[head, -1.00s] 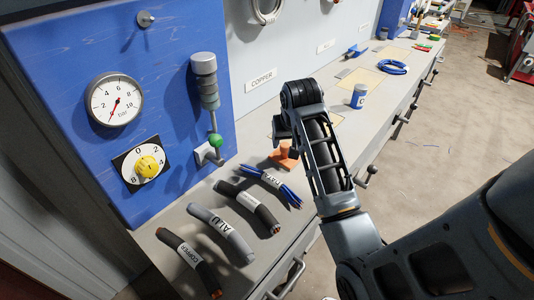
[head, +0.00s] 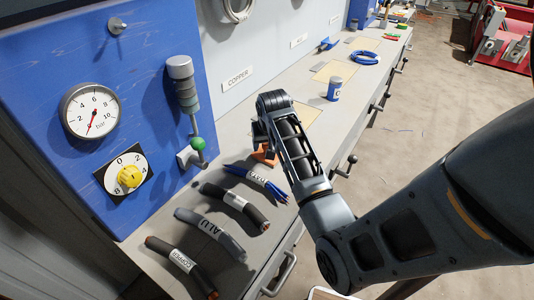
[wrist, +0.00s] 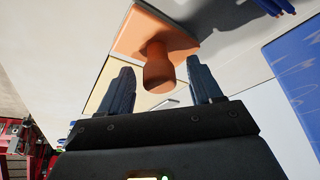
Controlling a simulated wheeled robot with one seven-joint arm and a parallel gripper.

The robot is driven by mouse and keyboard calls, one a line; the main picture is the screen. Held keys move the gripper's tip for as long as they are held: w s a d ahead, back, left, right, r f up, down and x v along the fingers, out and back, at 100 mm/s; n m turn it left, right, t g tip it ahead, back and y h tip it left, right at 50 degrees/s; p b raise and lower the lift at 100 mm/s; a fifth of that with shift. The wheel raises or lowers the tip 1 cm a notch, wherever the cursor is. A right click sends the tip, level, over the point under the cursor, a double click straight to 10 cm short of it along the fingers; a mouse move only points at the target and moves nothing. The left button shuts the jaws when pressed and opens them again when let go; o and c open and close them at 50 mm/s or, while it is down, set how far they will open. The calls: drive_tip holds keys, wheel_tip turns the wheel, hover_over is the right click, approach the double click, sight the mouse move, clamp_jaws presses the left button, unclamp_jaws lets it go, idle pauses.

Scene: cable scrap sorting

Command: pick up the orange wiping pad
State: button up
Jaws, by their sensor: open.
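The orange wiping pad (head: 264,154) lies on the grey bench, partly hidden behind my arm in the head view. In the wrist view the pad (wrist: 190,18) is a flat orange block with a round knob handle (wrist: 158,68) pointing toward me. My gripper (wrist: 163,85) is open, with one dark finger on each side of the knob's end. The knob shows between the fingers, and I see a gap on both sides. In the head view my gripper (head: 260,136) is above the pad, and its fingers are mostly hidden.
Labelled cable pieces (head: 210,232) and a blue cable bundle (head: 257,182) lie on the bench nearby. A blue panel with a gauge (head: 90,111) and a green-knobbed lever (head: 197,143) stands at left. A blue-and-white can (head: 334,89) and a blue coil (head: 365,57) are farther along.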

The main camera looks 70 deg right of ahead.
drive_tip(key=shift+c, duration=0.3)
clamp_jaws()
drive_tip(key=shift+r, duration=0.15)
wheel_tip(320, 180, up, 4)
drive_tip(key=shift+d+r+b, duration=0.1)
drive_tip(key=shift+d+b, duration=0.05)
drive_tip(key=shift+b, duration=0.3)
drive_tip(key=s+d+r+b, duration=0.1)
drive_tip(key=s+d+r, duration=0.5)
drive_tip(key=d, duration=0.3)
drive_tip(key=shift+s+r+b, duration=0.3)
drive_tip(key=shift+s+b, duration=0.05)
drive_tip(key=shift+s, duration=0.15)
drive_tip(key=c, duration=0.6)
unclamp_jaws()
drive_tip(key=shift+c, duration=0.2)
drive_tip(key=c, duration=0.3)
